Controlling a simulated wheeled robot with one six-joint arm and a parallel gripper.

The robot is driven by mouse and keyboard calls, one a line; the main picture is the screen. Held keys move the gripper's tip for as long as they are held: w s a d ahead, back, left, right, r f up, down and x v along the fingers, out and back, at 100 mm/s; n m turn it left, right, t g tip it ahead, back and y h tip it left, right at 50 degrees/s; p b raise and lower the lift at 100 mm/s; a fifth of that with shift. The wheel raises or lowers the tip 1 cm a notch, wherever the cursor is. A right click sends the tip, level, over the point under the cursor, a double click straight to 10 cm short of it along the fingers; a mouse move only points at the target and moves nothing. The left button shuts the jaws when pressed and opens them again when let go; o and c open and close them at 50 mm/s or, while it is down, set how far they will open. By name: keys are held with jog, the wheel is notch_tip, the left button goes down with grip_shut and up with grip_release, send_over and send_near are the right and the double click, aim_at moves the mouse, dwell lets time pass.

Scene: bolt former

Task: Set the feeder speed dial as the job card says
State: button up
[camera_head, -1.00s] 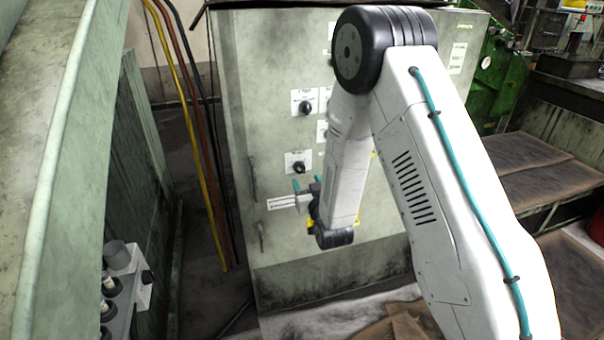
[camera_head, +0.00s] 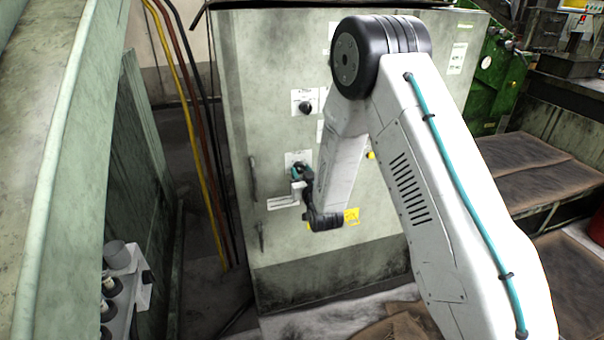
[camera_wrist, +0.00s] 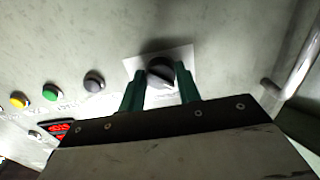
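A black dial knob (camera_wrist: 160,73) on a white plate stands between the two green fingers of my gripper (camera_wrist: 160,80) in the wrist view. The fingers are spread on either side of it, and a narrow gap seems to show; firm contact cannot be seen. In the head view my gripper (camera_head: 298,173) is at the lower dial plate (camera_head: 298,156) on the grey-green cabinet and hides the knob there. A posted paper (camera_head: 457,58) is at the cabinet's upper right; its writing is too small to read, and I cannot tell if it is the job card.
Another black dial (camera_head: 305,107) sits above on the cabinet (camera_head: 270,60). The wrist view shows a grey knob (camera_wrist: 94,82), a green button (camera_wrist: 53,92), a yellow button (camera_wrist: 19,100), a red-digit display (camera_wrist: 60,129) and a metal handle (camera_wrist: 298,62) at right. Hoses (camera_head: 190,120) hang left of the cabinet.

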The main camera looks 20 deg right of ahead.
jog(key=shift+m, duration=0.3)
jog(key=m, duration=0.4)
jog(key=shift+m, duration=2.1)
jog(key=o, duration=1)
